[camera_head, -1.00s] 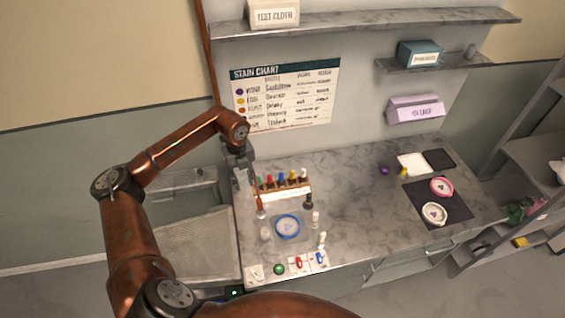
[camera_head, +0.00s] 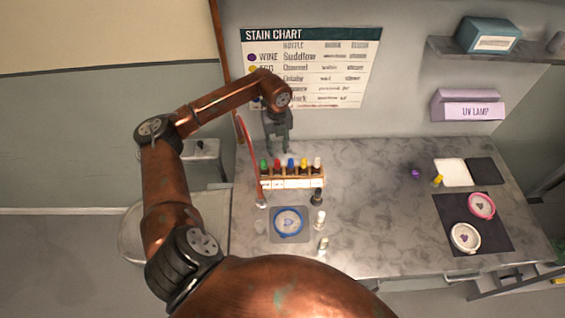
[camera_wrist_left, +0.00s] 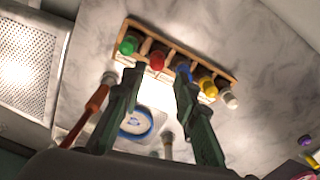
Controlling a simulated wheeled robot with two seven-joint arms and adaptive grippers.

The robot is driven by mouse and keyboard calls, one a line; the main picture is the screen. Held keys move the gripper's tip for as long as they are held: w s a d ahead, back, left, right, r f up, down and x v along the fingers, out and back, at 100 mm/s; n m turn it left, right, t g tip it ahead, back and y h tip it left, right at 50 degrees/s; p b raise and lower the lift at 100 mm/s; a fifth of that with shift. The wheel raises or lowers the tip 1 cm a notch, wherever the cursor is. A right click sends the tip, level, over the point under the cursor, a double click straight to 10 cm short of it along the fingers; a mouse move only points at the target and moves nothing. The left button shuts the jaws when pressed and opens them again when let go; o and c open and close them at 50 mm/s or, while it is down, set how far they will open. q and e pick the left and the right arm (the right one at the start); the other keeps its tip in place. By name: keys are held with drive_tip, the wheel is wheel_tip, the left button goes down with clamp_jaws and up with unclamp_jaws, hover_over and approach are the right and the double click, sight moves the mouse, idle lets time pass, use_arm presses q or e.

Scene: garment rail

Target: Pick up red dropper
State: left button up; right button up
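The red dropper (camera_head: 277,164) stands in a wooden rack (camera_head: 293,182), second from the left, between a green dropper (camera_head: 264,165) and a blue dropper (camera_head: 291,164). In the left wrist view the red dropper cap (camera_wrist_left: 157,60) lies just beyond the gap between my fingertips. My left gripper (camera_head: 280,147) points down above the rack near the red dropper. Its two fingers (camera_wrist_left: 158,80) are spread with nothing between them. My right gripper is not in view.
Yellow (camera_head: 304,165) and white (camera_head: 317,163) droppers fill the rack's right end. A red-brown rod (camera_head: 250,160) rises beside its left end. A blue-rimmed dish (camera_head: 288,222) and small bottles stand in front.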

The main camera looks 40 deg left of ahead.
sight(277, 159)
use_arm(q)
drive_tip(key=shift+f, duration=0.5)
drive_tip(key=shift+s+f, duration=0.2)
drive_tip(key=shift+f, duration=0.7)
wheel_tip(277, 159, down, 5)
drive_tip(key=shift+f+p, duration=0.1)
drive_tip(key=shift+p, duration=0.6)
drive_tip(key=shift+c, duration=0.6)
drive_tip(key=c, duration=0.4)
drive_tip(key=shift+c, duration=0.2)
wheel_tip(277, 159, up, 10)
drive_tip(key=shift+r+b, duration=0.1)
drive_tip(key=shift+b, duration=0.5)
